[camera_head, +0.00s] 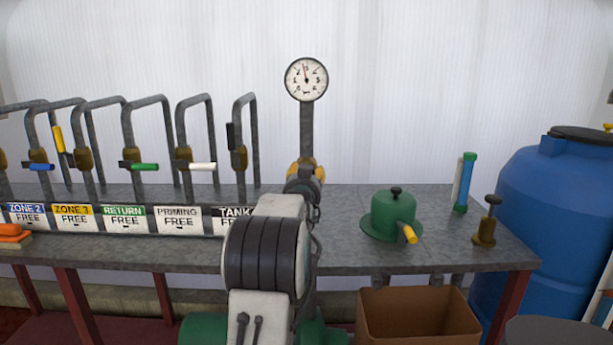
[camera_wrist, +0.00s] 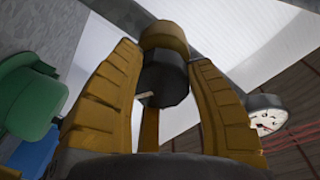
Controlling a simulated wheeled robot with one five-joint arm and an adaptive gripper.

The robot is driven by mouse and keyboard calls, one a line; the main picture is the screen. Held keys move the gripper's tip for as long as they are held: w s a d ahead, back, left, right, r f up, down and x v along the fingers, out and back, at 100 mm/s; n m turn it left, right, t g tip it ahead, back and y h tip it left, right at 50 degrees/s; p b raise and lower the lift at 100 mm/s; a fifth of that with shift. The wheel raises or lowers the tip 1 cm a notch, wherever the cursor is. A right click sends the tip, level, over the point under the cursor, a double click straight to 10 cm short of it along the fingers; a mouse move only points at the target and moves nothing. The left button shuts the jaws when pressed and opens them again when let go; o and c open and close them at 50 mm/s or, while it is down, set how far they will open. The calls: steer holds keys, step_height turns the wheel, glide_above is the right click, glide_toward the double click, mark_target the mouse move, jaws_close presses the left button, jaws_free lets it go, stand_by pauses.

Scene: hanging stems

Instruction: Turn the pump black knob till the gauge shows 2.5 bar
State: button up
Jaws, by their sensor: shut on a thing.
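The black knob (camera_wrist: 166,78) sits between the two yellow fingers of my gripper (camera_wrist: 165,66) in the wrist view, on a brass-coloured body (camera_wrist: 163,38). My gripper is shut on the knob. In the head view my arm hides the knob and most of the gripper. The round white gauge (camera_head: 306,79) stands on a grey post above the bench, behind my arm. Its red needle points nearly straight up, leaning slightly left; the exact reading is too small to tell. The gauge also shows at the right of the wrist view (camera_wrist: 268,116).
Bent grey pipes with coloured levers and labelled plates line the grey bench (camera_head: 345,250) on the left. A green round device (camera_head: 393,214) with a yellow handle and a brass valve (camera_head: 486,228) stand on the right.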

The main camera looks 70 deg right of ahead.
steer(key=shift+r+b, duration=0.15)
steer(key=shift+b, duration=0.15)
steer(key=shift+n+b, duration=0.7)
steer(key=shift+b, duration=0.2)
steer(key=shift+r+n+b, duration=0.2)
steer(key=shift+n+b, duration=0.1)
steer(key=shift+n, duration=0.1)
steer(key=o, duration=0.7)
steer(key=shift+r, duration=0.1)
steer(key=o, duration=0.5)
steer(key=shift+d+f, duration=0.1)
steer(key=shift+f, duration=0.15)
steer(key=shift+v, duration=6.05)
steer(key=shift+s+f, duration=0.1)
